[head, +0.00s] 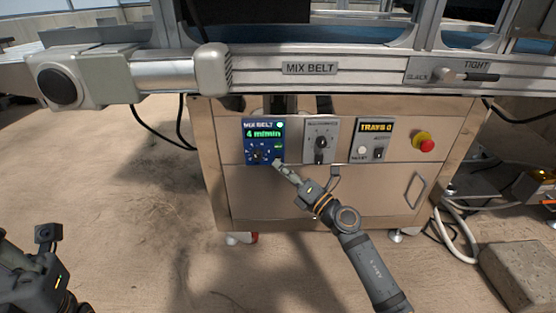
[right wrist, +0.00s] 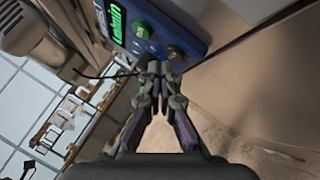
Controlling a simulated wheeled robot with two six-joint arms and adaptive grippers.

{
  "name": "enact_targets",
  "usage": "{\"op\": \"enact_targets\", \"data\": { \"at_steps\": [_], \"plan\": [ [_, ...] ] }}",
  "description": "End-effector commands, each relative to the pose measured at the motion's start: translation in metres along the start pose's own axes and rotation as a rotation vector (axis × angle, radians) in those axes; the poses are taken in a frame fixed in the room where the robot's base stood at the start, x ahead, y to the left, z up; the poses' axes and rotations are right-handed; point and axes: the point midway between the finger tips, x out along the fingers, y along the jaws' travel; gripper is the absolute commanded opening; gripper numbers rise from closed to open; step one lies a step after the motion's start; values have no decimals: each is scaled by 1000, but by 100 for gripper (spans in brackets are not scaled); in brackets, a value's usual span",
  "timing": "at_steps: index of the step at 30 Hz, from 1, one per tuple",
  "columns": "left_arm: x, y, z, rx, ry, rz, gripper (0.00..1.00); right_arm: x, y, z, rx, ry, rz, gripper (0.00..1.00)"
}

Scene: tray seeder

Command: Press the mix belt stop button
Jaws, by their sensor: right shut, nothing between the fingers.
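The blue mix belt panel (head: 263,128) is on the front of the metal cabinet. Its display reads 4 m/min in green, with a lit green lamp at top right and a knob at lower left. My right gripper (head: 279,165) is shut and empty, its tips at the panel's lower right corner. The right wrist view shows the panel (right wrist: 178,22) with a green button (right wrist: 143,30) and a dark round button (right wrist: 175,53) just beyond my fingertips (right wrist: 160,68). I cannot tell whether the tips touch it. My left gripper (head: 40,275) is at the lower left, fingers not clear.
To the right on the cabinet are a grey panel with a knob (head: 320,140), a trays counter panel (head: 374,138) and a red emergency button (head: 424,142) on yellow. The metal conveyor rail (head: 370,74) juts out above.

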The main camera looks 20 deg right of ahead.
Motion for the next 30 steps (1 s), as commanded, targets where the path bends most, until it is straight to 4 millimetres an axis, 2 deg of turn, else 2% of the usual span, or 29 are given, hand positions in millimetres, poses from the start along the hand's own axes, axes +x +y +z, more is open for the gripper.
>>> {"op": "enact_targets", "data": {
  "at_steps": [30],
  "plan": [
    [1, 0, 0, 0, -1, 0, 0, 7, -5, 6, 0, 0, 0, 0]
  ]
}}
